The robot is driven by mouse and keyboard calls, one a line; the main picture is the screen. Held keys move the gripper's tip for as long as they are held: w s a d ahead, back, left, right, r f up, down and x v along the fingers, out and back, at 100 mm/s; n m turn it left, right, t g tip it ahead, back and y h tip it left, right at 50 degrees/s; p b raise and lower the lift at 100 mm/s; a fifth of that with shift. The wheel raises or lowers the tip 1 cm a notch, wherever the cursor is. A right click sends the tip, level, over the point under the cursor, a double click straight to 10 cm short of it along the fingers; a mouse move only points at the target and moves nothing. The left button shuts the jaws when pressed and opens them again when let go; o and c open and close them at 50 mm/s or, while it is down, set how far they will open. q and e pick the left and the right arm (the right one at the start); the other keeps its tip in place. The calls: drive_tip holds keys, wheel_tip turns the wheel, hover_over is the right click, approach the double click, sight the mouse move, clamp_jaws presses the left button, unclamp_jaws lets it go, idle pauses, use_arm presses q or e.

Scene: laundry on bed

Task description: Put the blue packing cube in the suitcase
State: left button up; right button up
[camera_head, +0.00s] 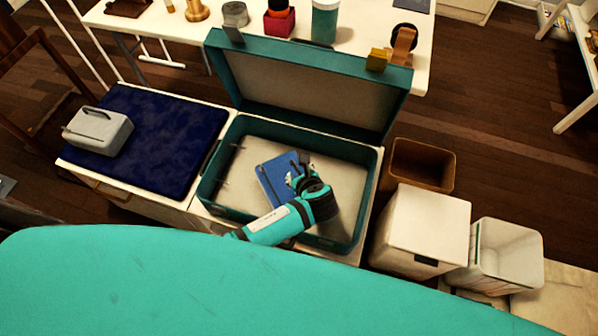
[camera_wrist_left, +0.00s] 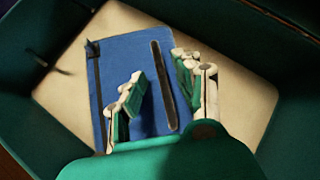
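The blue packing cube (camera_head: 274,177) lies flat inside the open teal suitcase (camera_head: 231,148), on its pale bottom. In the left wrist view the cube (camera_wrist_left: 122,63) shows a dark strip along its right part. My left gripper (camera_head: 301,172) reaches into the suitcase over the right side of the cube. Its two fingers (camera_wrist_left: 160,90) are apart, with part of the cube's blue top and the dark strip visible between them. Nothing shows clamped between the fingers. I cannot tell whether the fingertips touch the cube. My right gripper is not in view.
A grey case (camera_head: 98,131) sits on a navy pad (camera_head: 165,131) left of the suitcase. The suitcase lid (camera_head: 305,90) stands raised at the back. A brown bin (camera_head: 421,165) and white bins stand to the right. The suitcase floor beside the cube is clear.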

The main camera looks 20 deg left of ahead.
use_arm(q)
drive_tip(key=p+v, duration=0.2)
drive_tip(key=v, duration=1)
drive_tip(key=shift+d, duration=0.1)
